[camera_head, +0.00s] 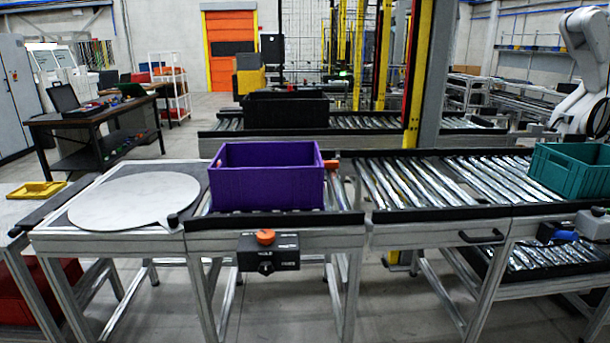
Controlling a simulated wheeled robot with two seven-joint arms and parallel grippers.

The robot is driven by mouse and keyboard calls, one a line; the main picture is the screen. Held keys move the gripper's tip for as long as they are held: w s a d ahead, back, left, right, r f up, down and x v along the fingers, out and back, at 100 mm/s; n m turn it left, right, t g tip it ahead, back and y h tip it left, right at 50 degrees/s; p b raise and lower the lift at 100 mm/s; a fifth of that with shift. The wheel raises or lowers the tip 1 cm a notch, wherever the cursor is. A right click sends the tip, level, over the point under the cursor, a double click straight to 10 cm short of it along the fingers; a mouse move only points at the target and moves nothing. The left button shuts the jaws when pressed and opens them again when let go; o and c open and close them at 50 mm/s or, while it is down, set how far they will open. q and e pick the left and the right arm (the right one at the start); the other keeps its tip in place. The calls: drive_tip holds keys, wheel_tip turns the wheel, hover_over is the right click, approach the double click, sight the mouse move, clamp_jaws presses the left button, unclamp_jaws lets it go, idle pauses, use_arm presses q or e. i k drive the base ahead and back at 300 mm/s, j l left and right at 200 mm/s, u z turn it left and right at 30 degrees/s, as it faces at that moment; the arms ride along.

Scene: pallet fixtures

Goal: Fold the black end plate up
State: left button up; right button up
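A long black plate (56,203) lies flat and slanting along the left end of the near table, next to a round light-grey disc (135,202). It looks like the black end plate, but I cannot make out a hinge. No part of it is seen standing up. Neither of my grippers shows in the head view.
A purple crate (266,178) stands on the rollers right of the disc. A control box (268,252) with an orange knob hangs below it. A roller conveyor (440,184) runs right to a teal crate (575,170). A yellow tray (36,190) lies behind the left end.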

sight(36, 219)
drive_tip(key=u, duration=1.45)
drive_tip(key=i+l, duration=0.1)
drive_tip(key=i, duration=0.5)
